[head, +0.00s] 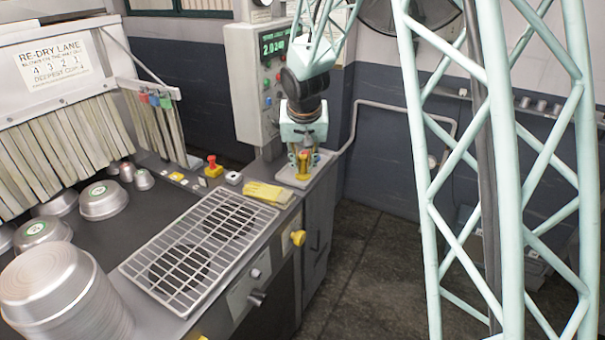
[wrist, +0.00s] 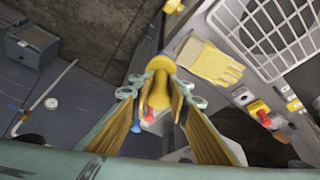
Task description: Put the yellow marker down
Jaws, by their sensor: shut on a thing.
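The yellow marker (head: 304,164) is between the fingers of my gripper (head: 303,152) at the far right end of the counter. In the wrist view the marker (wrist: 159,95) sits between the two fingertips, and my gripper (wrist: 160,88) is shut on it. The marker looks upright, above or on a pale plate (head: 288,179) on the counter corner. I cannot tell whether its lower end touches the plate. Small red and blue pieces (wrist: 147,115) show just beside the marker in the wrist view, partly hidden by a finger.
Yellow gloves (head: 268,192) lie just left of the plate, beside a white wire rack (head: 195,250). A red-topped yellow button (head: 212,167) stands behind them. A control box (head: 262,85) rises behind my gripper. Metal pans (head: 62,290) fill the left. The counter drops off at right.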

